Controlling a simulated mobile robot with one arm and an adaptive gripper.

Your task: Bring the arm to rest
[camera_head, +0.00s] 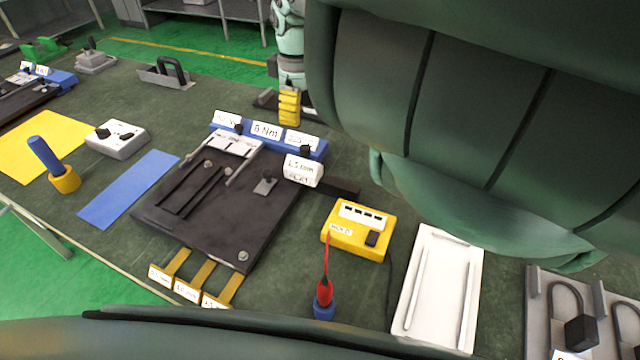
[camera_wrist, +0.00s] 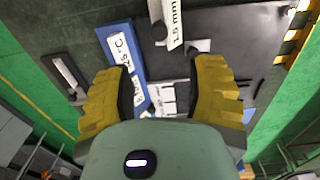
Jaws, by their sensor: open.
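My gripper (camera_wrist: 161,95) shows in the wrist view with its two yellow ribbed fingers wide apart and nothing between them. It is above the bench, over the blue label rail (camera_wrist: 127,50) and the far edge of the black plate fixture (camera_wrist: 232,40). How high it is above them I cannot tell. In the head view my large green arm parts cover the upper right and the bottom edge. The black fixture (camera_head: 170,212) and the blue rail (camera_head: 318,148) lie in the middle of the bench there, and a yellow gripper-like part (camera_head: 289,105) shows just beyond the rail.
A yellow box (camera_head: 375,225), a red-tipped tool in a blue holder (camera_head: 324,300), a white tray (camera_head: 432,290) and a grey rack (camera_head: 537,315) stand right of the fixture. A blue-handled tool (camera_head: 48,157) stands upright at left. Green bench space (camera_head: 140,100) is clear behind.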

